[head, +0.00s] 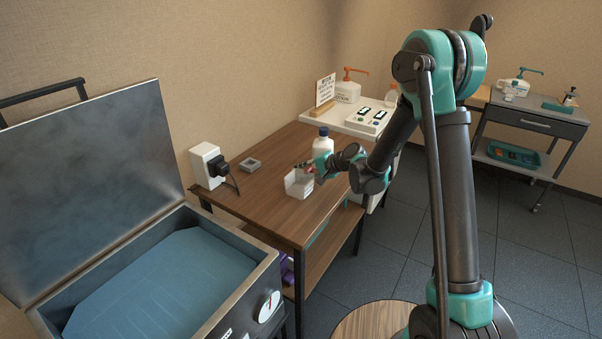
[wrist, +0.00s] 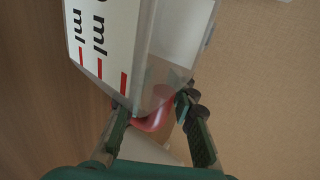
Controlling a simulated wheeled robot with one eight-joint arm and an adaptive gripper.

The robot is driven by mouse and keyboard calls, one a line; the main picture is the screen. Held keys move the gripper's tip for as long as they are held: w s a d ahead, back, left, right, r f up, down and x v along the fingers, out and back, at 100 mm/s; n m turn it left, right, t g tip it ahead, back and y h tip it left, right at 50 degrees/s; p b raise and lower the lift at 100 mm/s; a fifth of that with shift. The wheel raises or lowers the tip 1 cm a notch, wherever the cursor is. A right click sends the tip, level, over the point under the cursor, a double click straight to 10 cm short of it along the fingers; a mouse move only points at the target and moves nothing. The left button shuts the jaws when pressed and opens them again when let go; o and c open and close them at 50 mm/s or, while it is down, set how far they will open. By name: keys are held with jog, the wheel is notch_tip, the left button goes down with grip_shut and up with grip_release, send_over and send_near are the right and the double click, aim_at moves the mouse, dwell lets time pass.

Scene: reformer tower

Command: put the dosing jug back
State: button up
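The dosing jug (wrist: 155,50) fills the upper middle of the wrist view. It is clear, with a white scale panel, black "ml" lettering, red marks and a red handle (wrist: 153,122). In the head view the jug (head: 299,184) is a small pale box shape at the wooden table's right part, just below my gripper (head: 305,166). The far side of the handle is hidden. I cannot tell whether the jug's base touches the table.
A white bottle with a blue cap (head: 322,142) stands close behind my gripper. The wooden table (head: 262,203) also bears a grey square holder (head: 250,165) and a white box with a black plug (head: 208,165). An open-lidded bath (head: 260,285) stands front left. A white control panel (head: 368,120) lies beyond.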

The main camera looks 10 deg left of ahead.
jog(key=shift+r, duration=0.1)
jog(key=shift+d+r, duration=0.15)
jog(key=v, duration=1.1)
jog(key=s+d+f+n+h, duration=0.1)
jog(key=s+d+h, duration=0.2)
jog(key=s+d, duration=0.5)
jog(key=s+d+f+n+h, duration=0.1)
jog(key=s+d+h, duration=0.3)
jog(key=s+d, duration=0.5)
jog(key=s+d+f+n+h, duration=0.1)
jog(key=s+d+f+h, duration=0.2)
jog(key=s+d, duration=0.5)
jog(key=shift+s+d+f+n+h, duration=0.1)
jog(key=shift+d+n+h, duration=0.1)
jog(key=shift+d, duration=1.5)
jog(key=shift+s+d+f+n+h, duration=0.1)
jog(key=shift+d+f+n+h, duration=0.1)
jog(key=shift+d, duration=1.55)
